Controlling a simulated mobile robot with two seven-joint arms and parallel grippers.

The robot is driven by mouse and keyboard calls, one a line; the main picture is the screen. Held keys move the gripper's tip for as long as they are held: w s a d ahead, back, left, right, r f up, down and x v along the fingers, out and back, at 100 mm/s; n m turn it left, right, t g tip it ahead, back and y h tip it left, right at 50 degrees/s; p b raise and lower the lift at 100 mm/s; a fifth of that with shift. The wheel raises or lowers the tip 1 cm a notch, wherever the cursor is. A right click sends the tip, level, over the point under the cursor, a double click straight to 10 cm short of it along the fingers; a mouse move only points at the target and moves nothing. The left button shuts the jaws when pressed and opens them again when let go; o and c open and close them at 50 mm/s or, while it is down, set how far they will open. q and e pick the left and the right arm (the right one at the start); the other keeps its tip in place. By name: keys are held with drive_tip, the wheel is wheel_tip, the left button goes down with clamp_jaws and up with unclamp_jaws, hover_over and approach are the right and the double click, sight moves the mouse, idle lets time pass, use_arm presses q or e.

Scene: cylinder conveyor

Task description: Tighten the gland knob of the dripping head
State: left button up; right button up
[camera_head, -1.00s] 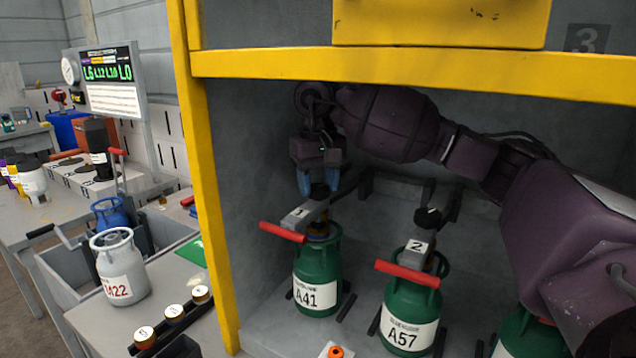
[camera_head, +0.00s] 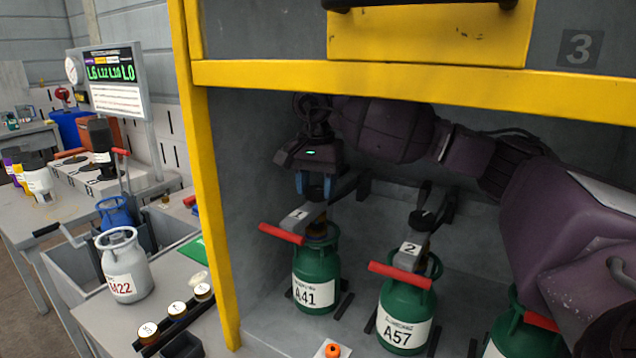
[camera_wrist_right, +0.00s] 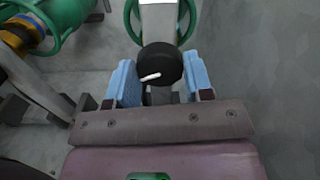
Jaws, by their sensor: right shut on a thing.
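My right gripper (camera_head: 316,190) is over filling head 1 (camera_head: 304,214), above the green cylinder A41 (camera_head: 316,270). Its blue fingers are shut on the black gland knob (camera_wrist_right: 160,64), one on each side in the right wrist view. The knob has a white mark on its top. In the head view the fingers hide most of the knob. Head 2 (camera_head: 413,251) with its own black knob (camera_head: 423,219) stands on green cylinder A57 (camera_head: 407,312). No drip can be made out at either head. My left gripper is not in view.
A yellow frame post (camera_head: 207,180) and beam (camera_head: 400,77) edge the booth. Red handles (camera_head: 281,234) stick out from the heads. Another green cylinder (camera_head: 525,338) stands at the lower right. A grey cylinder (camera_head: 124,268) stands on the bench at left.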

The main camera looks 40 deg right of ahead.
drive_tip(key=m, duration=0.3)
drive_tip(key=shift+r+p, duration=0.15)
drive_tip(key=shift+p, duration=0.25)
drive_tip(key=m+p, duration=0.1)
drive_tip(key=m, duration=0.1)
drive_tip(key=shift+m, duration=0.3)
drive_tip(key=shift+m+p, duration=0.35)
drive_tip(key=shift+m, duration=1.55)
drive_tip(key=o, duration=0.9)
drive_tip(key=shift+o, duration=0.2)
